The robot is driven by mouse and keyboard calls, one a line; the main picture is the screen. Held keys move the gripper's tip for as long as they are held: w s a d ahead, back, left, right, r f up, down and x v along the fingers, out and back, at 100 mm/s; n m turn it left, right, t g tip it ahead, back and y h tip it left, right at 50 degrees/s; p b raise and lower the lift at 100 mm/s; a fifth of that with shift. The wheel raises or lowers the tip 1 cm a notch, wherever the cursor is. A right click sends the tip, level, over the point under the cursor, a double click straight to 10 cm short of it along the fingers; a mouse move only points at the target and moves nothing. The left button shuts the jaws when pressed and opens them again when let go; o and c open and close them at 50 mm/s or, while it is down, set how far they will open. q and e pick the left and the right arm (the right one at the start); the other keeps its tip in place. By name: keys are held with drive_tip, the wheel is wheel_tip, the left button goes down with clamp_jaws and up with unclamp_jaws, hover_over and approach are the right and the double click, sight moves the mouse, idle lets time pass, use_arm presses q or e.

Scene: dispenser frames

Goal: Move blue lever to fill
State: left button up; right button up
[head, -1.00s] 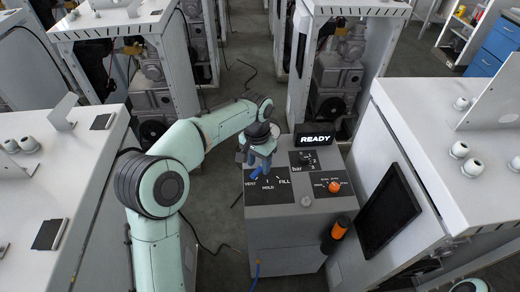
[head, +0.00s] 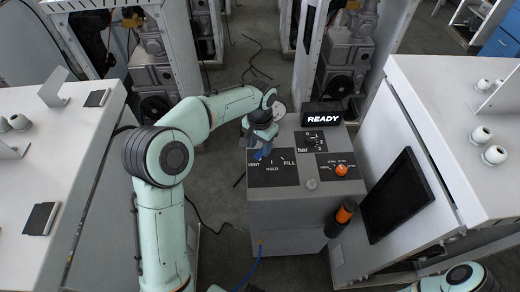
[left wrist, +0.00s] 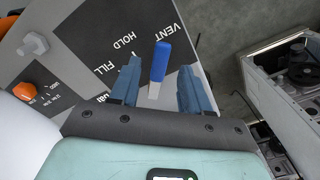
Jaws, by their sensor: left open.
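The blue lever (left wrist: 160,62) stands on the black VENT/HOLD/FILL plate (left wrist: 92,28), nearest the VENT side of the marks in the left wrist view. In the head view the lever (head: 262,154) is partly covered by my left gripper (head: 260,143). My left gripper (left wrist: 160,68) is open, with one finger on each side of the lever. Gaps show between the lever and both fingers. My right gripper is out of view; only part of my right arm shows at the bottom right.
The grey dispenser box (head: 290,212) carries a READY display (head: 322,118), an orange knob (head: 341,170) and a black-and-orange handle (head: 343,215) on its side. White cabinets flank it: one left (head: 65,125), one right (head: 450,95) with a dark screen (head: 397,198). Cables lie on the floor.

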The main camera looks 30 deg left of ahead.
use_arm(q)
drive_tip(key=shift+f, duration=1.05)
clamp_jaws()
